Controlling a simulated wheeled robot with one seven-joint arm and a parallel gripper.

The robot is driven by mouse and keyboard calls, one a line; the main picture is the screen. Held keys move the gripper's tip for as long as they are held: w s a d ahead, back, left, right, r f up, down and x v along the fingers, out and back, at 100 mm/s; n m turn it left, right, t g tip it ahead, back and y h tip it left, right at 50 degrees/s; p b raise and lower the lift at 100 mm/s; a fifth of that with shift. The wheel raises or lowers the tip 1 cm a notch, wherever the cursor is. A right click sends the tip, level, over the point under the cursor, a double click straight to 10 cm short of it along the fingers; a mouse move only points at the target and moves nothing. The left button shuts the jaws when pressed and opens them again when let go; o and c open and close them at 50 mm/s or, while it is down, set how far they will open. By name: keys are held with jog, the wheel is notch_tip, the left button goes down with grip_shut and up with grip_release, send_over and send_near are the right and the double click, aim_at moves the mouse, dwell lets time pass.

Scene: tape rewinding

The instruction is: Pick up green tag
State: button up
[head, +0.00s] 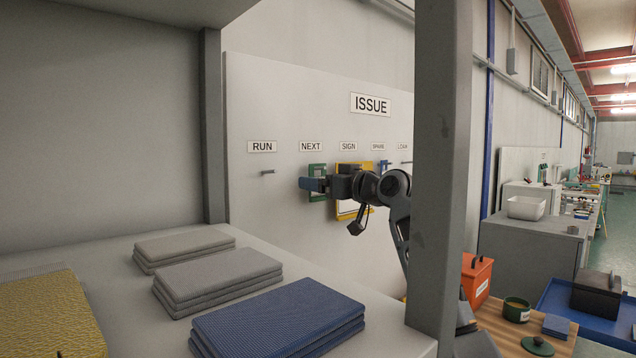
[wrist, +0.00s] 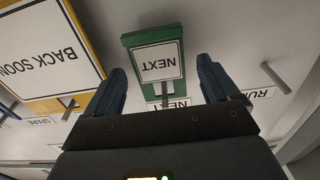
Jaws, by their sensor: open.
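The green tag (wrist: 155,62) has a white label reading NEXT and hangs on a peg (wrist: 165,95) on the board. In the wrist view it appears upside down, between and beyond my fingers. In the head view the green tag (head: 317,171) hangs under the NEXT label, partly covered by my gripper (head: 308,184). In the wrist view my gripper (wrist: 160,68) is open, with one blue finger on each side of the tag. Nothing is held. I cannot tell whether either finger touches the tag.
A yellow-framed BACK SOON sign (wrist: 45,50) hangs close beside the green tag. A bare peg (head: 268,172) is under RUN. A grey post (head: 440,180) stands in front of my arm. Folded cloths (head: 280,318) lie on the shelf at left.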

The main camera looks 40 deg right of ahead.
jog(key=shift+w, duration=0.2)
jog(key=c, duration=1.1)
jog(key=shift+r+b, duration=0.2)
jog(key=shift+b, duration=0.3)
jog(key=s+b, duration=0.1)
jog(key=s, duration=0.5)
jog(key=s+b, duration=0.1)
jog(key=s, duration=0.5)
jog(key=s+b, duration=0.1)
jog(key=s, duration=0.5)
jog(key=shift+d+r+b, duration=0.1)
jog(key=shift+d+b, duration=0.2)
